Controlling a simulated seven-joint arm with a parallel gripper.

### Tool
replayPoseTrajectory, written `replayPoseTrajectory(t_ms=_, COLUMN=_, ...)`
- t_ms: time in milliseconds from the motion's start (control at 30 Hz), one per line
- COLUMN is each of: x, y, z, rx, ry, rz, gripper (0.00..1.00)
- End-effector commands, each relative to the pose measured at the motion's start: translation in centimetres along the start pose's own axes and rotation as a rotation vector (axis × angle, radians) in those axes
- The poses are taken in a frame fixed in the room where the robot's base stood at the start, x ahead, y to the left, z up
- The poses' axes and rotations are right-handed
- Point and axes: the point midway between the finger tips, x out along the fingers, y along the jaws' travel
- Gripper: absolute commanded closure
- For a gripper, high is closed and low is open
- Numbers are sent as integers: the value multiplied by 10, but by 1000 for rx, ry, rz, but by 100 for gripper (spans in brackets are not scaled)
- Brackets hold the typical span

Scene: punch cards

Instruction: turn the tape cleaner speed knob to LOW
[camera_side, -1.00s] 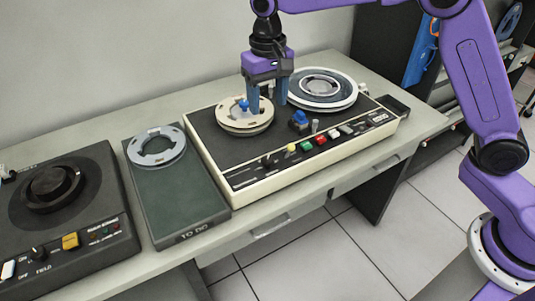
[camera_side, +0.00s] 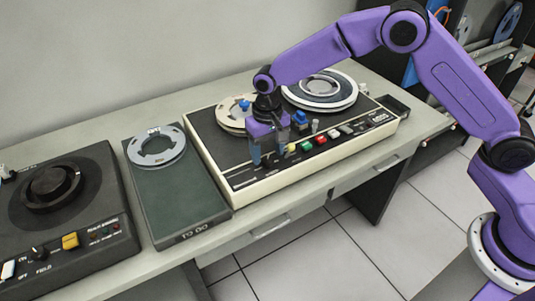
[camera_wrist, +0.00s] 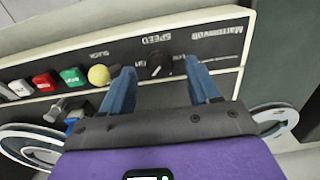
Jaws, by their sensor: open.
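The tape cleaner (camera_side: 215,158) is a cream-edged machine with a black top and a front control strip. Its speed knob (camera_wrist: 160,64) is small and black, below the word SPEED in the wrist view. The lettering beside it is too small to read surely. My gripper (camera_side: 270,162) is open over the left part of the control strip; in the wrist view its two blue fingers (camera_wrist: 163,80) stand on either side of the knob, apart from it. In the side view my gripper hides the knob.
A yellow button (camera_wrist: 98,75) sits beside the knob, with green and red buttons further along. Two reels (camera_side: 320,90) lie on the machine's top behind my gripper. A green-topped tray (camera_side: 178,205) with a reel and a dark device (camera_side: 95,225) stand to the left.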

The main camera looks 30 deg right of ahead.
Motion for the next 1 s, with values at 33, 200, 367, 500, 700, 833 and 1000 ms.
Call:
replayPoseTrajectory(t_ms=33, x=6, y=0, z=0, rx=1, ry=-2, rz=1, gripper=39)
replayPoseTrajectory(t_ms=200, x=16, y=0, z=0, rx=1, ry=0, rz=0, gripper=39)
replayPoseTrajectory(t_ms=367, x=18, y=0, z=0, rx=0, ry=0, rz=0, gripper=39)
replayPoseTrajectory(t_ms=500, x=18, y=0, z=0, rx=0, ry=0, rz=0, gripper=39)
replayPoseTrajectory(t_ms=700, x=18, y=0, z=0, rx=0, ry=0, rz=0, gripper=95)
replayPoseTrajectory(t_ms=833, x=18, y=0, z=0, rx=-1, ry=0, rz=0, gripper=95)
replayPoseTrajectory(t_ms=1000, x=18, y=0, z=0, rx=-25, ry=0, rz=0, gripper=95)
